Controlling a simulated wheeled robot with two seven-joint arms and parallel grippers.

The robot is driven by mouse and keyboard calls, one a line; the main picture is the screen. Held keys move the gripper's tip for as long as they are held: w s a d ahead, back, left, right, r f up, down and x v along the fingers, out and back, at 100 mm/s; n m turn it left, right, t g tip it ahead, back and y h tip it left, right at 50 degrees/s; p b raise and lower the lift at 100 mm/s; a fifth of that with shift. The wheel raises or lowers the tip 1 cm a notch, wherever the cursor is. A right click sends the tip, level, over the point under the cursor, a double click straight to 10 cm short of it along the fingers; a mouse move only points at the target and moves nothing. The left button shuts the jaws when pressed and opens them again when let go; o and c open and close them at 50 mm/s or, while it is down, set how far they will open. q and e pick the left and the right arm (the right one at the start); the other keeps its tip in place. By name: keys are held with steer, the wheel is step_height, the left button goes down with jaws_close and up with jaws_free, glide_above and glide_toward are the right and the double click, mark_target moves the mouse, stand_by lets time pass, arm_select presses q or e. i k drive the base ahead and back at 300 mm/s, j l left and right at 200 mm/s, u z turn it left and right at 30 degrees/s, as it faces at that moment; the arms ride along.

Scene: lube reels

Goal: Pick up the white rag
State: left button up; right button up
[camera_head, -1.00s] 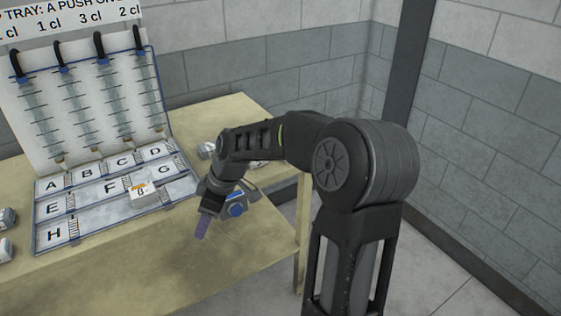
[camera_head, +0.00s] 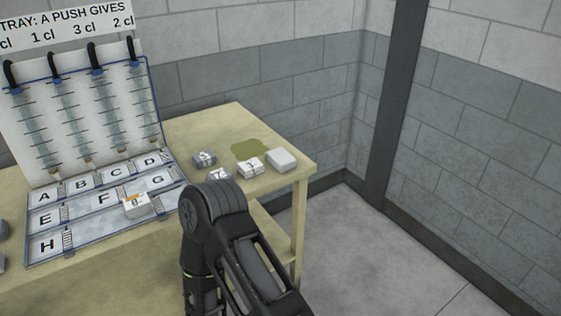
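A plain pale, block-like piece (camera_head: 282,159) lies near the right end of the table; it may be the folded white rag, but I cannot tell for sure. Just left of it is a white piece with dark marks (camera_head: 250,167). Two greyer pieces, one at the back (camera_head: 204,158) and one in front (camera_head: 220,174), lie further left. My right arm rises from the bottom centre, bent, in front of the table edge. Its gripper is not visible. My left gripper is not in view.
A yellow-green stain (camera_head: 251,147) lies behind the pieces on the table (camera_head: 222,120). A lettered tray (camera_head: 75,240) stands left, holding a white box (camera_head: 137,204), below a board with black-hooked tubes (camera_head: 80,110). Part of the right table edge is clear.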

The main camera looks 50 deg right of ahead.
mark_target(279, 158)
steer(key=i, duration=0.9)
steer(key=i+z, duration=0.1)
steer(key=z, duration=2.25)
